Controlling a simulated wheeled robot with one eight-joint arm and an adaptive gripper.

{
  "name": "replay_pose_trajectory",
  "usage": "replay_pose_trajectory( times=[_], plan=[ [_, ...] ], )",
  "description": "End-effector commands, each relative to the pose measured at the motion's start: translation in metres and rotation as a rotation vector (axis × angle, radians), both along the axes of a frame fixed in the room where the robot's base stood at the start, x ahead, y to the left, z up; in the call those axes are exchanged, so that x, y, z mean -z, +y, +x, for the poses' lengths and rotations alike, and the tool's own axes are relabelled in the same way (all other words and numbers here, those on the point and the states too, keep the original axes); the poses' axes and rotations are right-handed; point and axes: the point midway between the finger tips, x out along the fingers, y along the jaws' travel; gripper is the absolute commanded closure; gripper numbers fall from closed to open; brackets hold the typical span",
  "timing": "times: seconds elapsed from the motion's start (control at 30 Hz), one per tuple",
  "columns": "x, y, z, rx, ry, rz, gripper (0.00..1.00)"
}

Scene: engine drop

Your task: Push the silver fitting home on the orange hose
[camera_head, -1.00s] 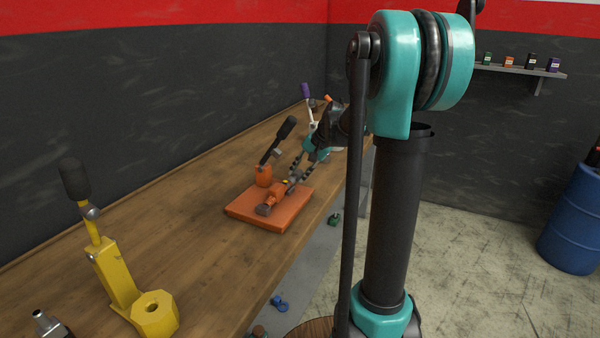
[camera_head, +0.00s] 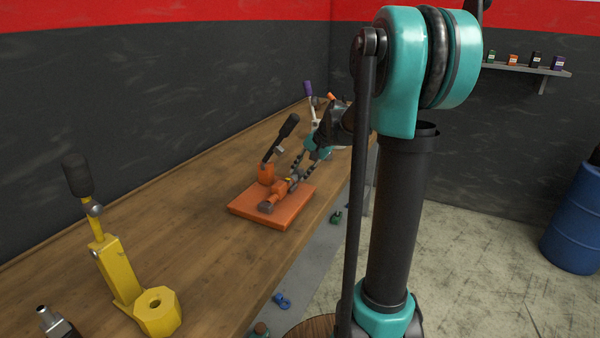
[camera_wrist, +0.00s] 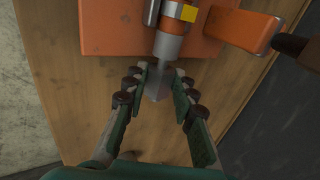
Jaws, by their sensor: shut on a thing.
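In the wrist view, the silver fitting (camera_wrist: 157,82) sits between the finger pads of my gripper (camera_wrist: 158,78), which is shut on it. The orange hose (camera_wrist: 175,27), with a yellow mark, runs straight on from the fitting over an orange base. A grey band shows near the hose's end. The fitting and hose look in line and close together; how deep the fitting sits cannot be told. In the head view, my gripper (camera_head: 297,168) reaches down from the far side to the orange hose (camera_head: 277,193); the fitting is too small to make out there.
The orange base plate (camera_head: 250,211) lies on the wooden bench (camera_head: 190,200) near its front edge. Its orange lever arm (camera_wrist: 243,29), with a black handle (camera_head: 289,125), stands beside the hose. A yellow clamp (camera_head: 117,275) stands nearer, at left. Bare bench lies between.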

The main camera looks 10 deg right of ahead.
Motion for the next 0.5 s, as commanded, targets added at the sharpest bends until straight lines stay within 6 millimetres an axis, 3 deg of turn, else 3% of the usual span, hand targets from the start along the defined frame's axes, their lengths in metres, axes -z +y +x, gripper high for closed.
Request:
replay_pose_trajectory(
  times=[0.5],
  plan=[
    [-0.0001,-0.0063,0.0083,0.0,0.0,0.0,1.0]
  ],
)
